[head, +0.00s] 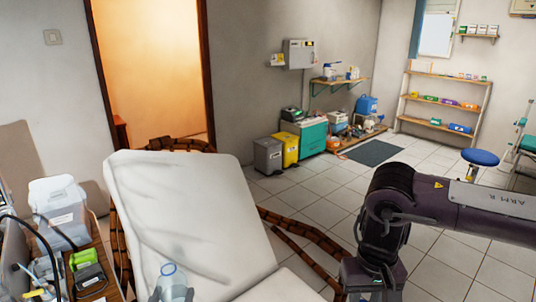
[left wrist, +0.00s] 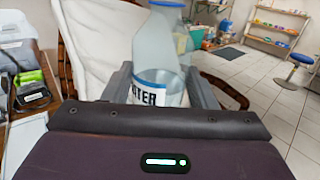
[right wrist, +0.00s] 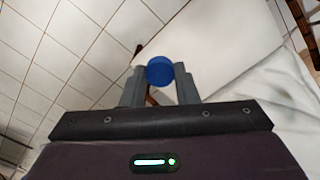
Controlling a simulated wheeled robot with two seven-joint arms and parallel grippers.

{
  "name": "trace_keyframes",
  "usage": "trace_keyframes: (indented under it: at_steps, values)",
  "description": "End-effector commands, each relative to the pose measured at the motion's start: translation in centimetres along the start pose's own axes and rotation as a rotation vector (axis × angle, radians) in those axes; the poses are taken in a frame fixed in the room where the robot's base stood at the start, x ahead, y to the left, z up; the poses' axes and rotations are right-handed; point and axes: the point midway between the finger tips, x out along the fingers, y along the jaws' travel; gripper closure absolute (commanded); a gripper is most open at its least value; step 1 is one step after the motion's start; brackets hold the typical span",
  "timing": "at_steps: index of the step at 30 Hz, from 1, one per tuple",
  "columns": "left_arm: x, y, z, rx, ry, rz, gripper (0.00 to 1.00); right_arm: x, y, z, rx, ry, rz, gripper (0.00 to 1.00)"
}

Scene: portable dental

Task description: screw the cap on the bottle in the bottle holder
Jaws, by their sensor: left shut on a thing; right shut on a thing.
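A clear bottle (head: 172,279) with a blue ring around its open top shows at the bottom edge of the head view. In the left wrist view the bottle (left wrist: 160,52) carries a white and blue label reading "ATER". My left gripper (left wrist: 160,88) is shut on the bottle, one finger on each side. A round blue cap (right wrist: 160,71) is between the fingertips of my right gripper (right wrist: 160,80), which is shut on it. The cap is apart from the bottle. I cannot make out a bottle holder.
A white reclined chair (head: 190,215) with a brown frame stands behind the bottle. Tiled floor (head: 325,190) is open to the right.

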Motion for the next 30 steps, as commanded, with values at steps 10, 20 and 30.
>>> trace_keyframes:
  at_steps: [10, 20, 30]
  values:
    - [0.0, 0.0, 0.0, 0.000, -0.002, 0.000, 0.89, 0.0, 0.0, 0.0, 0.000, 0.000, 0.000, 0.94]
    - [-0.2, -1.4, -0.1, 0.004, -0.004, -0.074, 0.89, 0.0, 0.0, 0.0, 0.000, 0.000, 0.000, 0.94]
    - [-1.3, -9.6, -1.3, 0.005, -0.004, -0.477, 0.89, 0.0, 0.0, 0.0, 0.000, 0.000, 0.000, 0.94]
